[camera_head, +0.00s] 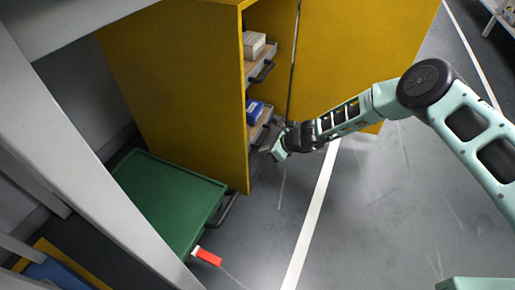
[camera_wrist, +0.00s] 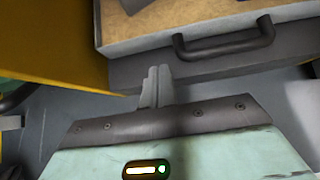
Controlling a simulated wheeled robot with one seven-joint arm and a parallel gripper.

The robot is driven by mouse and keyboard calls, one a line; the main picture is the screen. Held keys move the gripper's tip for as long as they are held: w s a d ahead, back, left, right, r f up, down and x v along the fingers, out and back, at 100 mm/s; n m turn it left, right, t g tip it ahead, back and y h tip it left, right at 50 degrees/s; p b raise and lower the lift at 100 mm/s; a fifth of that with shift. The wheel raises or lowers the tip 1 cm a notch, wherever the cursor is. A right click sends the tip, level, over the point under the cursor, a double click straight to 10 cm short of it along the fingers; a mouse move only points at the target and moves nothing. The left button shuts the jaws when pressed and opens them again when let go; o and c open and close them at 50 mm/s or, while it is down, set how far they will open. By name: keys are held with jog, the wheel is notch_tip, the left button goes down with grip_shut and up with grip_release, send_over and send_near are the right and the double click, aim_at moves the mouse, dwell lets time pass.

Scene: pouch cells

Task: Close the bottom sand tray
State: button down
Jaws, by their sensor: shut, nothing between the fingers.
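My gripper (camera_head: 277,151) is at the open front of a yellow cabinet (camera_head: 180,90), low down beside its trays. In the wrist view its two fingers (camera_wrist: 157,84) are together and empty, pointing at a dark grey tray front (camera_wrist: 210,72). I cannot tell whether the fingertips touch the grey front. In the head view, a tray with a blue box (camera_head: 255,110) sits just above my gripper. The lowest tray is mostly hidden by the gripper and cabinet side.
An upper tray (camera_head: 262,58) holds a white box (camera_head: 253,44). The yellow door (camera_head: 350,60) stands open at right. The grey floor (camera_head: 380,220) in front is clear.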

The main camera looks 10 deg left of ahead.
jog(key=p+v, duration=0.5)
jog(key=v, duration=0.4)
jog(key=shift+r, duration=0.25)
jog(key=s+a+r+n+g+p, duration=0.1)
jog(key=s+a+r+n, duration=0.1)
jog(key=s+r+n, duration=0.5)
jog(key=s+a+r+n+g+p, duration=0.15)
jog(key=r+n, duration=0.25)
jog(key=r, duration=0.6)
jog(key=s+a+r+n+g+p, duration=0.1)
jog(key=s+a+r+n+g, duration=0.1)
jog(key=s+r+n, duration=0.55)
jog(key=s+d+r+n+t+h+p, duration=0.25)
jog(key=s+d+r+n+h, duration=0.7)
jog(key=s+d+r, duration=0.95)
notch_tip(320, 180, up, 37)
jog(key=s+a+n+g+y+p, duration=0.1)
jog(key=p, duration=3.7)
jog(key=shift+s+p, duration=0.2)
jog(key=shift+p, duration=0.2)
jog(key=shift+a+f, duration=0.1)
jog(key=shift+f, duration=0.05)
